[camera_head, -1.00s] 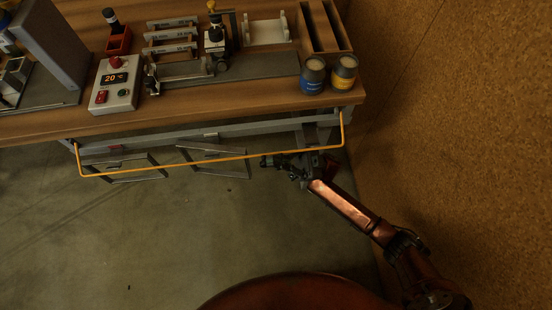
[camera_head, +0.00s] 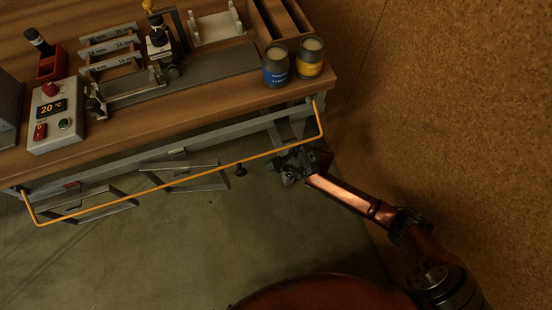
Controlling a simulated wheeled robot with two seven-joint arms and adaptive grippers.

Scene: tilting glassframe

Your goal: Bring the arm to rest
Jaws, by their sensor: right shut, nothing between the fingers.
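My right gripper (camera_head: 281,167) is just below the front edge of the workbench, near the right end of the orange rail. It is shut and empty, with the floor beneath it. My red right arm (camera_head: 350,197) runs from it down to the lower right. A small dark knob-like piece (camera_head: 240,169) shows left of the gripper, apart from it; I cannot tell whether it lies on the floor or is higher. My left gripper is out of view.
The wooden workbench (camera_head: 190,121) carries a controller box (camera_head: 58,115) reading 20 °C, blue (camera_head: 276,67) and yellow (camera_head: 309,60) labelled jars and a clamp fixture (camera_head: 160,55). An orange rail (camera_head: 180,181) runs along its front. A cork-like wall (camera_head: 450,110) stands right. Open floor (camera_head: 170,255) lies in front.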

